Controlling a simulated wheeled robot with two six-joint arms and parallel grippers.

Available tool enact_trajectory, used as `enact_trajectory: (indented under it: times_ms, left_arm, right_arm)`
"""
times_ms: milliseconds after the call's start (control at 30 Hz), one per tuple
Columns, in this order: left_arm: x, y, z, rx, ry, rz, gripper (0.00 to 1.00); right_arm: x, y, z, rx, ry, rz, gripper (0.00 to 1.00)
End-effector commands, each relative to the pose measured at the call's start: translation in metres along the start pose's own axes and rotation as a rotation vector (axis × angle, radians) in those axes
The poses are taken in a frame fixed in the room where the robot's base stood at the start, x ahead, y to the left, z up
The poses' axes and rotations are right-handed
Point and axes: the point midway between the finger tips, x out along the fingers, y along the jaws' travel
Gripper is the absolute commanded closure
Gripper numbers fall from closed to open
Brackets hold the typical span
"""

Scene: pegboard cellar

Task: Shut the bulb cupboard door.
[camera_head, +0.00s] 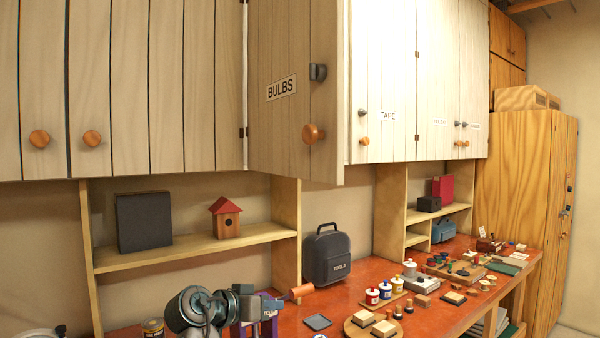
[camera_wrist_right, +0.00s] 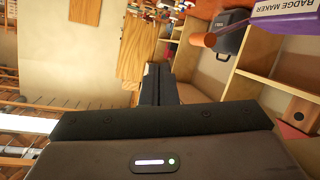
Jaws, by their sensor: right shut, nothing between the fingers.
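The bulb cupboard door (camera_head: 292,110) is a pale plank door labelled BULBS, in the upper middle of the head view. It stands partly open, its right edge swung out from the cupboard front, with hinges at its left. It has a round wooden knob (camera_head: 314,133) and a grey catch (camera_head: 318,72). The cupboard's inside is hidden behind it. My right gripper (camera_head: 245,302) is low in the head view, below the door and apart from it. In the right wrist view its dark fingers (camera_wrist_right: 158,82) are shut and empty. My left gripper is not in view.
Below runs a red workbench (camera_head: 335,305) with a tool bag (camera_head: 327,256), paint pots and small blocks. A purple badge maker (camera_wrist_right: 285,22) with an orange handle (camera_wrist_right: 203,40) stands close to my right gripper. A shelf holds a birdhouse (camera_head: 225,220). Closed cupboard doors flank the open one.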

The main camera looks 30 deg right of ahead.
Motion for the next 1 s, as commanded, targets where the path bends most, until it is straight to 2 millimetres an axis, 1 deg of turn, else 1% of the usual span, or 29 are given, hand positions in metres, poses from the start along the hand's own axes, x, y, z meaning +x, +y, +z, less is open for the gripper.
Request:
enact_trajectory:
  times_ms: [33,67,100,167,200,267,300,400,500,600,667,867,933,1000]
  left_arm:
    - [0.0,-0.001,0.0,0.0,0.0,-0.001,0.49]
    - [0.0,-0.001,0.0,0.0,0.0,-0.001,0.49]
    - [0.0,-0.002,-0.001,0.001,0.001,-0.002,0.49]
    - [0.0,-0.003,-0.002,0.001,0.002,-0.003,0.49]
    - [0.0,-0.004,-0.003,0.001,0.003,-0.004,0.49]
    - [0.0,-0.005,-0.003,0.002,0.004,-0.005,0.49]
    - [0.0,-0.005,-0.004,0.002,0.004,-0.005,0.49]
    - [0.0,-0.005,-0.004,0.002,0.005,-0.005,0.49]
    - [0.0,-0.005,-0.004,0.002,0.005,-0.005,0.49]
    - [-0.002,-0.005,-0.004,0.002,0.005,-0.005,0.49]
    - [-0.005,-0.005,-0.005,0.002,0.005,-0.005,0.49]
    - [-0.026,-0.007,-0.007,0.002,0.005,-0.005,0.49]
    - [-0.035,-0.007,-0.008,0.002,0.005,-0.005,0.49]
    - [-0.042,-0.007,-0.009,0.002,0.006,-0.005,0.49]
  right_arm:
    - [-0.02,0.006,-0.035,0.047,0.03,0.029,1.0]
    - [-0.03,0.01,-0.052,0.07,0.048,0.05,1.0]
    - [-0.045,0.018,-0.075,0.104,0.072,0.079,1.0]
    - [-0.068,0.031,-0.108,0.155,0.108,0.122,1.0]
    - [-0.084,0.04,-0.128,0.188,0.132,0.15,1.0]
    - [-0.106,0.055,-0.156,0.235,0.165,0.189,1.0]
    - [-0.12,0.064,-0.172,0.264,0.186,0.211,1.0]
    - [-0.149,0.085,-0.201,0.322,0.228,0.26,1.0]
    - [-0.168,0.099,-0.218,0.36,0.255,0.289,1.0]
    - [-0.174,0.105,-0.226,0.375,0.266,0.303,1.0]
    - [-0.174,0.107,-0.228,0.378,0.268,0.306,1.0]
    - [-0.158,0.115,-0.234,0.376,0.266,0.307,1.0]
    - [-0.147,0.119,-0.237,0.377,0.266,0.309,1.0]
    - [-0.132,0.125,-0.24,0.377,0.266,0.31,1.0]
